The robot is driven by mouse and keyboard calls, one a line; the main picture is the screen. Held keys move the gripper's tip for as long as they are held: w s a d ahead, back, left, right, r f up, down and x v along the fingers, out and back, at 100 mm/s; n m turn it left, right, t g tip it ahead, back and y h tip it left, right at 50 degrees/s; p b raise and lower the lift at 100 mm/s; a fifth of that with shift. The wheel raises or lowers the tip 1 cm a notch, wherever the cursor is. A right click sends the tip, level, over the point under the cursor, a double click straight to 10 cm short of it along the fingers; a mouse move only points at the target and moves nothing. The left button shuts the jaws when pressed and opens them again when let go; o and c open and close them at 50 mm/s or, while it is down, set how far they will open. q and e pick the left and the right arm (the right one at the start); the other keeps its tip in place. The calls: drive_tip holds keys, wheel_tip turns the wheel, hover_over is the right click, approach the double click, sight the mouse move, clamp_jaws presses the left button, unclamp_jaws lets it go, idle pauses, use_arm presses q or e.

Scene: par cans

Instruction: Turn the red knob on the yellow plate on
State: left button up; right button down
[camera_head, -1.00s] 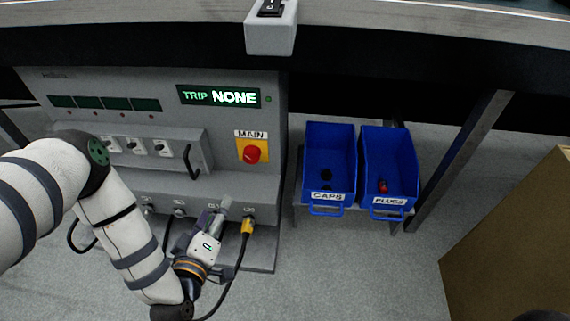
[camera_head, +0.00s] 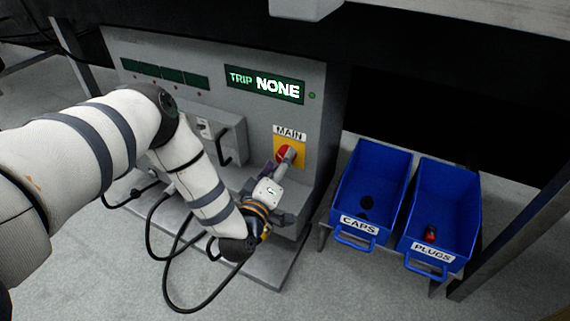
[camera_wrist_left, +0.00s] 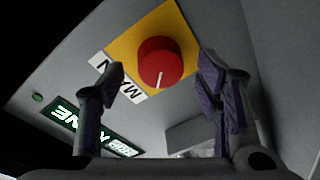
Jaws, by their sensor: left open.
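The red knob (camera_wrist_left: 160,64) sits on the yellow plate (camera_wrist_left: 125,50) on the grey cabinet's front, under the MAIN label; a white mark shows on its lower part in the left wrist view. In the head view the knob (camera_head: 284,153) is partly covered by my left gripper, and the plate (camera_head: 300,146) shows around it. My left gripper (camera_head: 286,160) is open in front of the knob. In the left wrist view its two purple-padded fingers (camera_wrist_left: 165,92) stand apart on either side of the knob, with nothing between the pads. My right gripper is not seen.
The cabinet's display (camera_head: 264,84) reads TRIP NONE. A handle (camera_head: 224,150) juts out left of the plate. Blue bins labelled CAPS (camera_head: 342,190) and PLUGS (camera_head: 420,212) stand to the right. Black cables (camera_head: 165,285) loop below on the floor.

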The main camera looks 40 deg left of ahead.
use_arm(q)
drive_tip(key=shift+x, duration=0.8)
drive_tip(key=shift+c, duration=0.6)
drive_tip(key=c, duration=1.1)
drive_tip(key=shift+o, duration=0.2)
